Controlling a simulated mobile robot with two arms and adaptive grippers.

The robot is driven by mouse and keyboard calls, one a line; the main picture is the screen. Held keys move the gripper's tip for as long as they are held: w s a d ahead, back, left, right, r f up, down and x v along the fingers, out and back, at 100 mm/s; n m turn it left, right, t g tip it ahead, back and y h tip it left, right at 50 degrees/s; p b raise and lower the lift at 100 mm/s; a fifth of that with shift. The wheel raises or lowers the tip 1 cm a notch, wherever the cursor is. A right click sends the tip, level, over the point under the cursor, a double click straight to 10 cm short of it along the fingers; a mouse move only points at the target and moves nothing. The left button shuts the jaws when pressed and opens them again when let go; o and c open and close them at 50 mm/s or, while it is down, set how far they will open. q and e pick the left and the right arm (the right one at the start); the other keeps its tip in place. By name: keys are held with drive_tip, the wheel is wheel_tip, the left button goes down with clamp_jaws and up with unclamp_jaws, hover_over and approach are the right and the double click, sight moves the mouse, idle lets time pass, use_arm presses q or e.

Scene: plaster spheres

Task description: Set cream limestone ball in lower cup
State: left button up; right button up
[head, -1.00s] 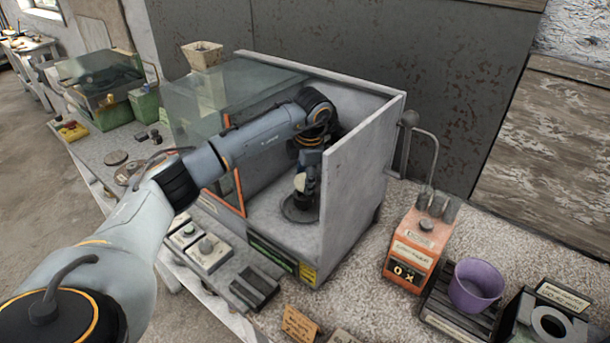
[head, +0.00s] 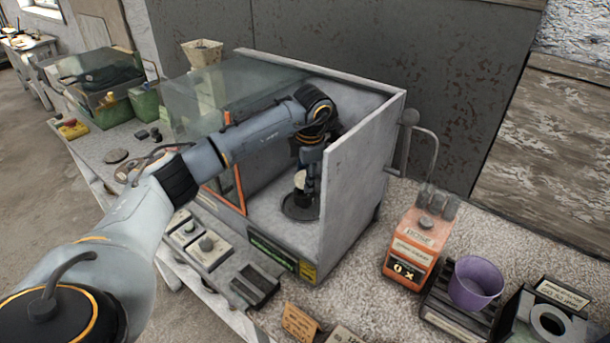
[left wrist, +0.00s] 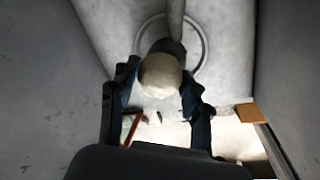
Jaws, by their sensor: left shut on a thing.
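The cream ball (head: 300,179) is in my left gripper (head: 306,182), inside the open-fronted grey cabinet. In the left wrist view the pale, rounded ball (left wrist: 160,75) sits between the two dark fingers of the gripper (left wrist: 158,88), which is shut on it. A dark round base (head: 298,214) lies below the ball on the cabinet floor. In the left wrist view its ring (left wrist: 203,52) and a grey post (left wrist: 176,14) show beyond the ball. A dark part close behind the ball may be a cup, but I cannot tell whether they touch. My right gripper is not in view.
The cabinet's right wall (head: 362,170) stands close beside my gripper, with a glass panel (head: 205,95) at left. A control box (head: 208,250) is in front. An orange device (head: 415,248) and a purple cup (head: 475,283) stand right, outside the cabinet.

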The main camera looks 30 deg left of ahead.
use_arm(q)
drive_tip(key=shift+f+b, duration=0.8)
drive_tip(key=shift+f, duration=0.4)
drive_tip(key=o, duration=1.2)
drive_tip(key=shift+r, duration=0.1)
drive_tip(key=shift+r+p, duration=1.35)
drive_tip(key=shift+r, duration=0.6)
drive_tip(key=shift+s+f, duration=0.1)
